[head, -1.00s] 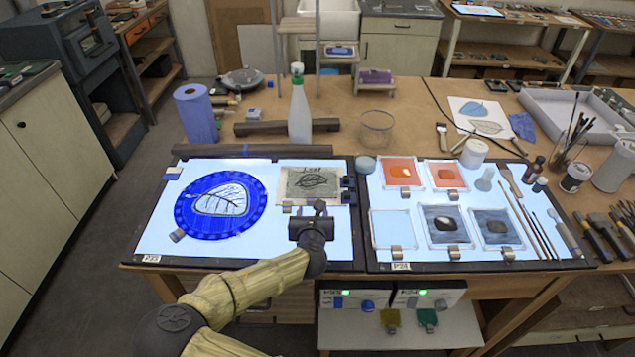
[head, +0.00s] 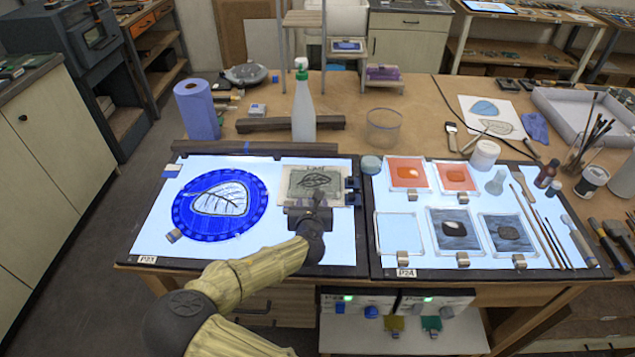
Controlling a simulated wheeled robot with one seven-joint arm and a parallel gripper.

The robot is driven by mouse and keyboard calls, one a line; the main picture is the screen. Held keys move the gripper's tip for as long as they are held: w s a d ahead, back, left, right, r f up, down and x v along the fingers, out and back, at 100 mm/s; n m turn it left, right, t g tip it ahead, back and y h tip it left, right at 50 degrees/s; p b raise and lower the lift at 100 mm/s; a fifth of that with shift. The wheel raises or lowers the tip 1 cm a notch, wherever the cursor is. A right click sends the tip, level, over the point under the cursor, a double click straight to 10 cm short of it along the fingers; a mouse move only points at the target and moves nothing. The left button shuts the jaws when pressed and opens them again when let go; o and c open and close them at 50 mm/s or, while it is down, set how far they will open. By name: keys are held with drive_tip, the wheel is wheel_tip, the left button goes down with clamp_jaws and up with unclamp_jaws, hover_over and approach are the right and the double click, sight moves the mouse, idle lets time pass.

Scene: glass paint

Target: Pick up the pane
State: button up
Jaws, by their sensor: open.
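A small rectangular pane (head: 296,181) with a dark leaf drawing lies on the left light table (head: 150,232), at its back right. A round blue pane (head: 184,214) with a pale leaf in its middle lies left of it. My gripper (head: 318,197) is open at the near edge of the leaf-drawing pane. It covers part of that edge, and I cannot tell whether it touches. Its fingers are small and dark here, and nothing shows held between them.
The right light table (head: 437,272) holds several framed panes, clips, brushes and a small bottle. A spray bottle (head: 303,105), dark bars (head: 262,149) and a blue paper roll (head: 197,110) stand behind.

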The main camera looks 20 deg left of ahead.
drive_tip(key=shift+s, duration=0.25)
drive_tip(key=shift+s+d+r, duration=0.1)
drive_tip(key=shift+s, duration=0.15)
drive_tip(key=shift+d, duration=0.15)
drive_tip(key=shift+w+d, duration=0.15)
drive_tip(key=shift+w, duration=0.05)
drive_tip(key=shift+c, duration=0.4)
drive_tip(key=c, duration=0.4)
drive_tip(key=shift+s, duration=0.1)
clamp_jaws()
drive_tip(key=shift+a+r, duration=0.1)
drive_tip(key=shift+a, duration=0.1)
